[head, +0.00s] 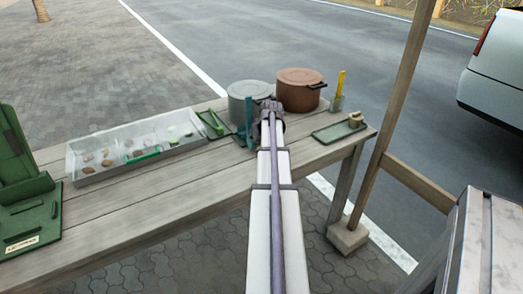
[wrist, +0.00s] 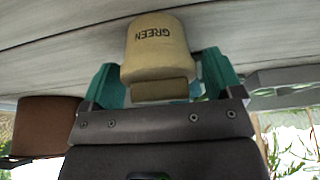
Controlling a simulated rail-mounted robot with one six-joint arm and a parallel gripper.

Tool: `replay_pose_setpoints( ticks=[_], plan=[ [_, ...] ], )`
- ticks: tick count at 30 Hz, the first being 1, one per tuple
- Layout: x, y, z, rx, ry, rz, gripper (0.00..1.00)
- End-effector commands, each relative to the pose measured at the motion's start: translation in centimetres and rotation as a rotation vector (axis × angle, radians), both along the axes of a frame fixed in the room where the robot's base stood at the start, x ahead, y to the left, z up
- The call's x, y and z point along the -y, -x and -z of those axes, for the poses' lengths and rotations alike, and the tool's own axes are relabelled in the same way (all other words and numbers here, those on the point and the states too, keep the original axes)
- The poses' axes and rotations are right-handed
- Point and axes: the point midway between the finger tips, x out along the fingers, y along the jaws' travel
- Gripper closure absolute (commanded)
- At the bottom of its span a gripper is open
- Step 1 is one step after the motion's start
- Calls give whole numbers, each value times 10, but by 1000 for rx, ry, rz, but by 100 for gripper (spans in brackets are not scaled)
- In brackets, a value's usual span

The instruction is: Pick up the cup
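A beige cup (wrist: 158,50) with the word GREEN on it shows upside down in the wrist view, close in front of my gripper. A small beige block (wrist: 160,90) shows at its lower edge. The teal fingers of my gripper (wrist: 160,72) stand wide apart, one on each side of the cup. I see no clear grip on it; contact at the sides is hard to judge. In the head view my gripper (head: 262,122) is low over the table, with one teal finger showing to the left of the arm. My arm hides the cup there.
A grey pot (head: 246,97) and a brown pot (head: 300,90) stand just behind my gripper on the wooden table (head: 180,185). A divided tray (head: 82,177) lies left. A green tray (head: 326,134) with a beige object and a holder with a yellow tool (head: 341,84) are right.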

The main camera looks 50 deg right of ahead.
Motion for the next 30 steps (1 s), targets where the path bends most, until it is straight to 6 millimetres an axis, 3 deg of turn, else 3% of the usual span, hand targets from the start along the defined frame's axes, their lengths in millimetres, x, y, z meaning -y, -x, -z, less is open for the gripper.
replay_pose_setpoints(
  ticks=[2,13,20,25,30],
  plan=[
    [0,0,0,0,0,0,22],
    [0,0,0,0,0,0,58],
    [0,0,-2,0,0,0,59],
    [0,0,-24,0,0,0,59],
    [0,0,-67,0,0,0,59]
  ],
)
